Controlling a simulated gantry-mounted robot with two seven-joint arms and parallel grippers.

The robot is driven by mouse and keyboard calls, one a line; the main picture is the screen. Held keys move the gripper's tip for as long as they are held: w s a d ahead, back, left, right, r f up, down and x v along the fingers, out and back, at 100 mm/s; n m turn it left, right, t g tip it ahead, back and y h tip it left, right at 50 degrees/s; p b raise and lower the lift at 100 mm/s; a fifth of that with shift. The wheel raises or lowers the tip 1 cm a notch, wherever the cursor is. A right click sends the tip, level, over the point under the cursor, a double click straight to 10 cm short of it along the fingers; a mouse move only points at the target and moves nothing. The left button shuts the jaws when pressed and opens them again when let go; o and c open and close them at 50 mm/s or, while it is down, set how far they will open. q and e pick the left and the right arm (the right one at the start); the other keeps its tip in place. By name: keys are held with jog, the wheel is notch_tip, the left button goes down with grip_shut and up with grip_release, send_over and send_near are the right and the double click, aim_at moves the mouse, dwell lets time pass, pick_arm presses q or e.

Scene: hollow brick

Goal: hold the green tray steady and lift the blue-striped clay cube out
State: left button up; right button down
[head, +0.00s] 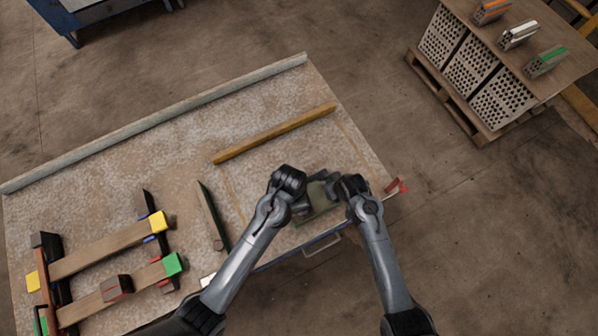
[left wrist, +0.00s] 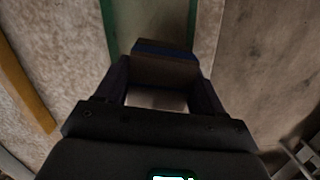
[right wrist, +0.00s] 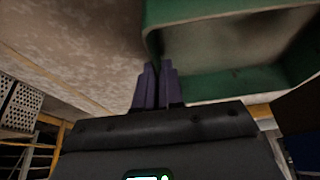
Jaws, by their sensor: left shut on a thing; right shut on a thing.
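The green tray (head: 320,214) lies near the front edge of the table, mostly hidden by my arms in the head view. My right gripper (right wrist: 157,68) is shut on the tray's green wall (right wrist: 235,84) near a corner. My left gripper (left wrist: 163,85) is shut on a brown clay cube (left wrist: 165,70) with a blue band (left wrist: 165,46) on its far side. The tray's green walls (left wrist: 207,28) also show beyond the cube in the left wrist view. I cannot tell whether the cube touches the tray floor.
A wooden bar (head: 275,132) lies behind the tray on the table (head: 180,165). A wooden frame with coloured blocks (head: 110,248) and a dark green-edged strip (head: 212,215) lie to the left. A red item (head: 397,187) sits at the right corner. Bricks stand on a pallet far right.

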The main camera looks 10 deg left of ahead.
pick_arm(q)
jog(key=shift+r, duration=1.35)
pick_arm(e)
jog(key=c, duration=1.2)
grip_release()
jog(key=v, duration=1.2)
jog(key=shift+f, duration=0.1)
